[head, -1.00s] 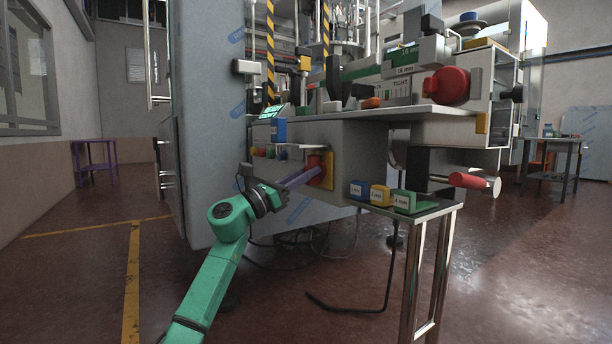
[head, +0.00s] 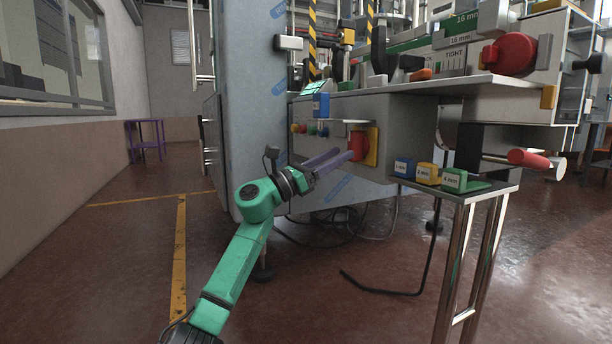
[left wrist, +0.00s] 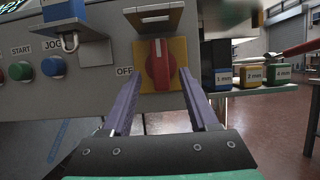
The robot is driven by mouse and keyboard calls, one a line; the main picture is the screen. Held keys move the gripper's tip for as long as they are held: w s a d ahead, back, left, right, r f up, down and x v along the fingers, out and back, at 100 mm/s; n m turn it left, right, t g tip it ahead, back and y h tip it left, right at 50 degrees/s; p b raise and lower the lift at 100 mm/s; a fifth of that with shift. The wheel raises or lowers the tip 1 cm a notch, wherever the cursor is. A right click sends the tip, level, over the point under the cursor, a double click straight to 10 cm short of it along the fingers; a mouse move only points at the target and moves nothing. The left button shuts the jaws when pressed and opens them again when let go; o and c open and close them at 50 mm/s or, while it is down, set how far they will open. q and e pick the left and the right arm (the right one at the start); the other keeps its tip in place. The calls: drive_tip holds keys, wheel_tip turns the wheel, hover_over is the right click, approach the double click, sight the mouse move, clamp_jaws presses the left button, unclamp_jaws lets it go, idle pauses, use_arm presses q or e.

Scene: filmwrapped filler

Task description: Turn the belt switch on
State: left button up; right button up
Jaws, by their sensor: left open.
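The belt switch is a red knob (head: 358,144) on a yellow plate (head: 373,147), on the front of the grey machine box. In the left wrist view the red knob (left wrist: 159,64) stands nearly upright on its yellow plate, with an OFF label (left wrist: 124,71) to its left. My left gripper (head: 335,160) is open, its two purple fingers pointing at the switch. In the left wrist view the fingertips (left wrist: 160,76) lie on either side of the knob's lower part; I cannot tell whether they touch it. My right gripper is not in view.
Blue, yellow and green gauge blocks (head: 427,173) stand on a small shelf to the right. A metal ledge (left wrist: 153,15) overhangs the switch.

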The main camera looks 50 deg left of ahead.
use_arm(q)
drive_tip(key=v, duration=1)
drive_tip(key=shift+s+f, duration=0.2)
drive_tip(key=shift+s, duration=0.05)
